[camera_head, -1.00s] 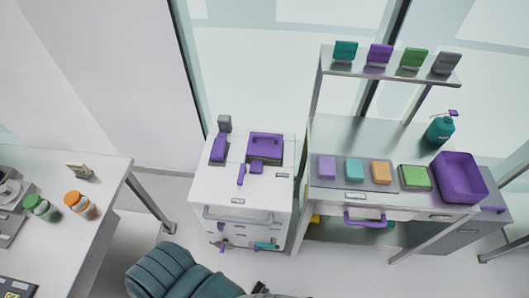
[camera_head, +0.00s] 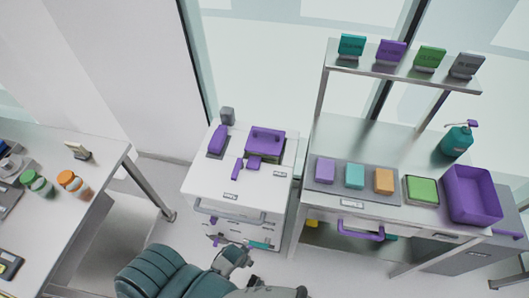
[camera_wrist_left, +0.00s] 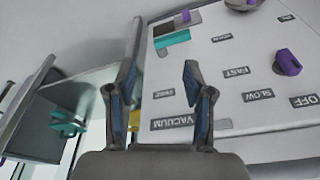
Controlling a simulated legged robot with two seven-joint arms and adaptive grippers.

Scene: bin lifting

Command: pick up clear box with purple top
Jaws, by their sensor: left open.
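The clear box with a purple top (camera_head: 325,171) stands at the left end of a row on a grey tray (camera_head: 349,193) on the right workbench, in the head view. A teal-topped and an orange-topped box stand to its right. My left gripper (camera_wrist_left: 160,68) is open and empty in the left wrist view, facing the labelled front of the white cabinet. In the head view my left arm is at the bottom, well below and left of the box; its fingertips are hard to make out. The box is not clearly visible in the wrist view. My right gripper is not in view.
A green-topped box (camera_head: 421,190) and an open purple bin (camera_head: 471,195) stand right of the tray. A teal bottle (camera_head: 456,141) is behind. The white cabinet (camera_head: 240,191) stands left of the bench. An upper shelf (camera_head: 403,68) holds colored signs.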

